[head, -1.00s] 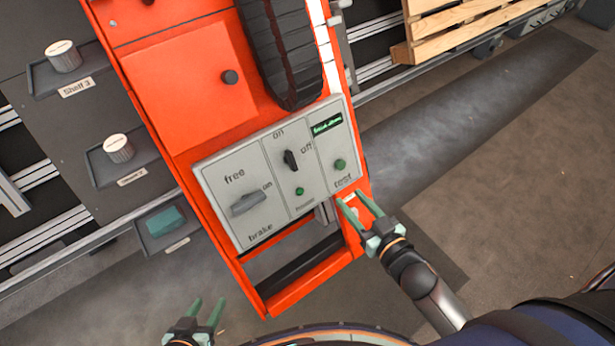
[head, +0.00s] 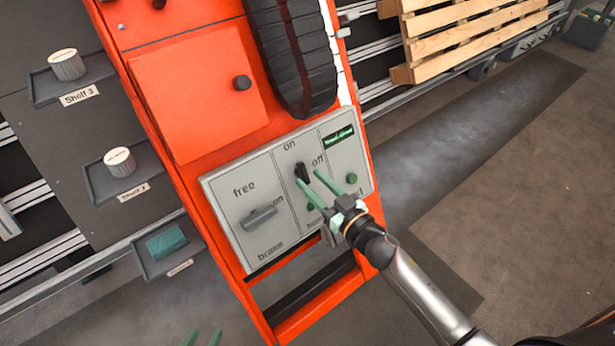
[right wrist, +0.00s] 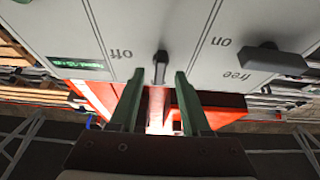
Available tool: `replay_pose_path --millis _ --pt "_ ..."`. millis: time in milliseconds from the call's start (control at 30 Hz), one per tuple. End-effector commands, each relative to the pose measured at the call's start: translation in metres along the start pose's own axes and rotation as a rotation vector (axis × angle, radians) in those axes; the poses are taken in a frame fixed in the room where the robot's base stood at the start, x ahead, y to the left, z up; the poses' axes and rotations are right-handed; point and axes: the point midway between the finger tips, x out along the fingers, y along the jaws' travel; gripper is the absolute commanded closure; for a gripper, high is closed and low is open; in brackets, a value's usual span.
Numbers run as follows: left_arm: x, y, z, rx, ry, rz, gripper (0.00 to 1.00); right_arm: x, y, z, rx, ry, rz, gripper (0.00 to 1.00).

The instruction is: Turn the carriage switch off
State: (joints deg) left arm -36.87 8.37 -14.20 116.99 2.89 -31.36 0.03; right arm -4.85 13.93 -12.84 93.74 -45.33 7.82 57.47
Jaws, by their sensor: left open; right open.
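The carriage switch (head: 302,171) is a small black knob on the grey control panel (head: 222,190), between the labels "on" and "off". In the head view its long axis seems to run up toward "on", but the exact setting is hard to read. My right gripper (head: 307,176) is open at the switch, its green fingers partly covering the panel below it. In the right wrist view the switch (right wrist: 160,66) stands just beyond the gap between the open fingers (right wrist: 156,80); contact cannot be told. My left gripper (head: 203,338) is open and empty at the bottom edge.
A grey brake lever (head: 259,217) marked "free" and "brake" sits left of the switch. A green button (head: 351,178) and a small display (head: 338,138) are at the right. Shelves with small items stand at the left.

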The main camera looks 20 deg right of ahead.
Motion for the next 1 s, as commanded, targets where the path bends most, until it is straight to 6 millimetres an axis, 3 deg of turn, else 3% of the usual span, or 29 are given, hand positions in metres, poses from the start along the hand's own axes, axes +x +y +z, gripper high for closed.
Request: replay_pose_path --millis 200,567,1000 --pt "0.001 -0.002 0.003 0.000 -0.002 -0.003 0.50 0.021 0.000 0.001 0.001 0.000 0.001 0.53" --pt "0.001 -0.002 0.003 0.000 -0.002 -0.004 0.50 0.025 0.000 0.000 0.002 -0.001 0.001 0.53" --pt "0.001 -0.002 0.002 -0.001 -0.001 -0.004 0.50 0.025 0.000 0.000 0.001 -0.001 0.001 1.00"
